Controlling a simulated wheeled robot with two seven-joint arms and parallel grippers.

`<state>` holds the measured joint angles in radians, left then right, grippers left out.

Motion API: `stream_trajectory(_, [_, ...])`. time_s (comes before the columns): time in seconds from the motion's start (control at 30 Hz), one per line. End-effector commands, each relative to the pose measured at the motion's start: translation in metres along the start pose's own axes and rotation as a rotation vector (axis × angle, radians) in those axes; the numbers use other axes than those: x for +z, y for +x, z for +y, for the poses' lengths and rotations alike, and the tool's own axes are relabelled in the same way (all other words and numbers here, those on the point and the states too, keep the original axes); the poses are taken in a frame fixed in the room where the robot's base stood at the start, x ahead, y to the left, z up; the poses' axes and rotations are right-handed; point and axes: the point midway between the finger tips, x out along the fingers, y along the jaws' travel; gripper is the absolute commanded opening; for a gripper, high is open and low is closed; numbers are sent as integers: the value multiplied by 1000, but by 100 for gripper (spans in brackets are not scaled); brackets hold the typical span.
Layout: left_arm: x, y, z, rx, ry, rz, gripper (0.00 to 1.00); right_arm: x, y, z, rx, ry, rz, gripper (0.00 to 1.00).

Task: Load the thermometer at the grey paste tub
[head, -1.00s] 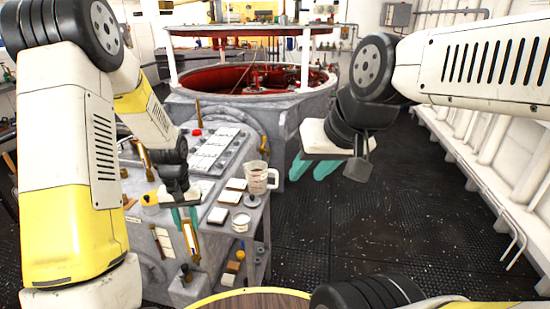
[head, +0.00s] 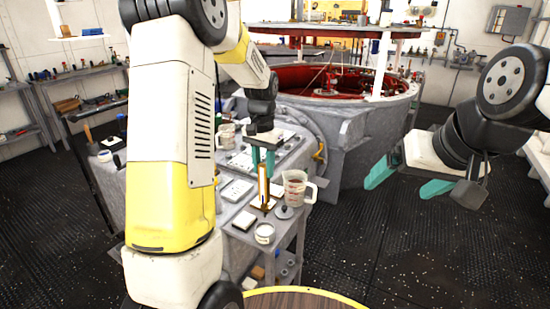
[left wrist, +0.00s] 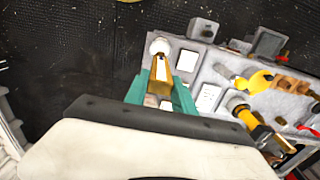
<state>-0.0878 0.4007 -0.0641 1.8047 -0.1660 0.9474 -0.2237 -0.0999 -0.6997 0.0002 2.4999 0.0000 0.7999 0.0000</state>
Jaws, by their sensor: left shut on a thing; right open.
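The thermometer (head: 263,187), a long brass-and-brown piece, hangs upright from my left gripper (head: 263,160). The gripper's teal fingers are shut on its upper part. A small pale round tub with a label (head: 264,234), which looks like the paste tub, stands at the near corner of the grey bench, nearer to me than the thermometer. In the left wrist view the thermometer (left wrist: 161,72) lies between the fingers (left wrist: 161,90), and its far end overlaps the round tub (left wrist: 160,46). I cannot tell if they touch. My right gripper (head: 405,180) is open and empty, off the bench.
A clear measuring jug (head: 296,188) stands just right of the thermometer, with a small grey knobbed lid (head: 285,212) in front. A large grey drum-shaped machine (head: 355,130) stands behind. The floor at right is clear.

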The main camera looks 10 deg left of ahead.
Motion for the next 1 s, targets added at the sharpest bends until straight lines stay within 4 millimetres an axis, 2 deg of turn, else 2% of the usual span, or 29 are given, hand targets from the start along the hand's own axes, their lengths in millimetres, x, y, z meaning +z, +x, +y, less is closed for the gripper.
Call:
stream_trajectory(0.5, [0, 49, 0, 0, -2, -3, 0, 0, 0, 0, 0, 0, 0, 89])
stream_trajectory(0.7, [0, 57, 0, 0, -2, -1, 0, 0, 0, 0, 0, 0, 0, 89])
stream_trajectory(1.0, [0, 57, 0, 0, -2, 0, 0, 0, 0, 0, 0, 0, 0, 89])
